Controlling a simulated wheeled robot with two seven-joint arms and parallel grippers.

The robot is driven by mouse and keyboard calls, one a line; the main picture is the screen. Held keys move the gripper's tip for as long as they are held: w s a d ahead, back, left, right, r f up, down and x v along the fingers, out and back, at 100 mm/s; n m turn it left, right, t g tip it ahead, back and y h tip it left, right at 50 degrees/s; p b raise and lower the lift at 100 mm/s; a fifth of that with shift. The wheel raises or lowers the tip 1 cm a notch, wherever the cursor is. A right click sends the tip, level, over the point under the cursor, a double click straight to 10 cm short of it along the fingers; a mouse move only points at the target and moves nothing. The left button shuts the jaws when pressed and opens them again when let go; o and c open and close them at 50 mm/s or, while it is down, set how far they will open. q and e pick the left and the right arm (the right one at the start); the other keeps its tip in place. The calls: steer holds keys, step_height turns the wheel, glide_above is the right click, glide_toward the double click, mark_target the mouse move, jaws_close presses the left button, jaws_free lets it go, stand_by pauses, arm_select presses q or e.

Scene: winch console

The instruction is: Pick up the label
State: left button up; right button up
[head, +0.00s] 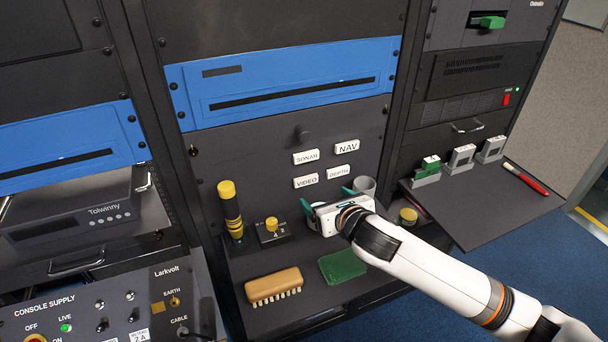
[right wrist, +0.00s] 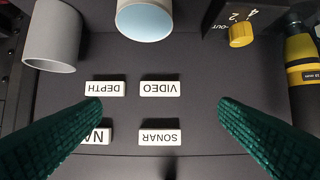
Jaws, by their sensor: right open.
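Four white labels sit on the dark panel: SONAR (head: 306,157), NAV (head: 347,146), VIDEO (head: 306,181) and DEPTH (head: 339,172). In the right wrist view they appear upside down: VIDEO (right wrist: 160,89), DEPTH (right wrist: 105,89), SONAR (right wrist: 160,138), and NAV (right wrist: 98,138), partly hidden by a finger. My right gripper (head: 325,195) is open and empty, below the labels in the head view. Its green fingers (right wrist: 158,104) show wide apart in the right wrist view, apart from the labels. My left gripper is not in view.
On the shelf are a yellow-black cylinder (head: 231,212), a knob box (head: 272,231), a brush (head: 273,287), a green pad (head: 342,266) and a grey cup (head: 364,185). A pale-blue-bottomed cup (right wrist: 145,18) shows in the wrist view. A side shelf (head: 480,205) holds a red pen (head: 526,179).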

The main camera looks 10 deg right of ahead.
mark_target(307, 181)
steer(key=x, duration=0.4)
steer(key=shift+w+a+p, duration=0.1)
steer(key=shift+w+p, duration=0.05)
steer(key=shift+p, duration=0.2)
steer(key=shift+w+f, duration=0.15)
steer(key=shift+w, duration=0.15)
steer(key=shift+w+a+p, duration=0.1)
steer(key=shift+w+p, duration=0.25)
steer(key=shift+w, duration=0.1)
steer(key=x, duration=0.1)
steer(key=p+x, duration=0.1)
steer(key=x, duration=0.1)
steer(key=shift+w, duration=0.2)
steer(key=shift+w+a+f, duration=0.1)
steer(key=shift+w+a, duration=0.05)
steer(key=shift+w, duration=0.3)
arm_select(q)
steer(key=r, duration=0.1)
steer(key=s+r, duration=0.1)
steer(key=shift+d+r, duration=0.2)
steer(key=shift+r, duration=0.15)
arm_select(e)
steer(key=shift+c, duration=0.4)
steer(key=c, duration=1)
steer(key=shift+o, duration=0.2)
